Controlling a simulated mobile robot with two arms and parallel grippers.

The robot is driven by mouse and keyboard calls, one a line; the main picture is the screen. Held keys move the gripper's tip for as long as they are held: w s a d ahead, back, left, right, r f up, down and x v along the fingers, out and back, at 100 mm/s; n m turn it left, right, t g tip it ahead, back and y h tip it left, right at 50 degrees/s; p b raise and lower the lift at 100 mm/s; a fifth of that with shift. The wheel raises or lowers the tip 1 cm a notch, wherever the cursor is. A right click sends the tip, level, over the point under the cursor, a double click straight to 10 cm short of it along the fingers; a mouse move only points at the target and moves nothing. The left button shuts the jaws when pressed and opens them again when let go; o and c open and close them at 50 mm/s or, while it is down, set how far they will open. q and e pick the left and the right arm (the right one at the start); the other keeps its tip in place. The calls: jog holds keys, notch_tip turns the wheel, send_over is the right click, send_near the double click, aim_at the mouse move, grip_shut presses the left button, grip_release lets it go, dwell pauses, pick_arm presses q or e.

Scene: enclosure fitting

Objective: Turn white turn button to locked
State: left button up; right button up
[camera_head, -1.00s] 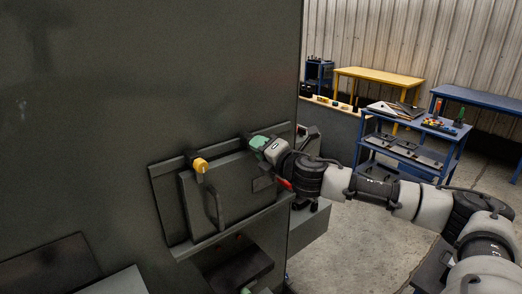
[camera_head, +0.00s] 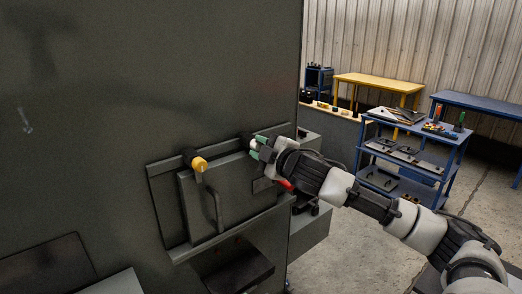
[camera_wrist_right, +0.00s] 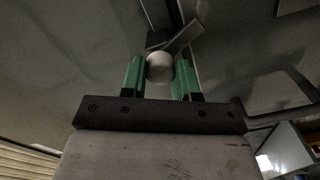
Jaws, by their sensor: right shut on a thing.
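The white turn button (camera_wrist_right: 160,66) shows in the right wrist view as a round pale knob between the two green fingers of my right gripper (camera_wrist_right: 160,78). In the head view my right gripper (camera_head: 257,147) is at the upper right of the panel door, shut on the button, and mostly hides it. A yellow turn button (camera_head: 199,164) sits at the door's upper left. The grey door (camera_head: 232,187) lies flat against its frame. A flat bar (camera_wrist_right: 184,36) shows tilted behind the white button. My left gripper is not in view.
A dark handle (camera_head: 214,208) stands out from the door's left part. A dark ledge (camera_head: 240,275) juts out below the door. A blue cart (camera_head: 415,150) with parts and yellow and blue tables stand behind to the right, over open floor.

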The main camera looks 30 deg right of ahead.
jog(key=m, duration=0.5)
jog(key=shift+m, duration=0.3)
dwell(0.4)
jog(key=o, duration=0.9)
jog(key=shift+s+d+b, duration=0.15)
jog(key=shift+s+b, duration=1.2)
jog(key=shift+s, duration=0.45)
jog(key=shift+s+d+b, duration=0.15)
jog(key=shift+s+b, duration=1.2)
jog(key=shift+s, duration=0.45)
jog(key=shift+s+d+b, duration=0.15)
jog(key=shift+s+b, duration=1.2)
jog(key=shift+s, duration=0.45)
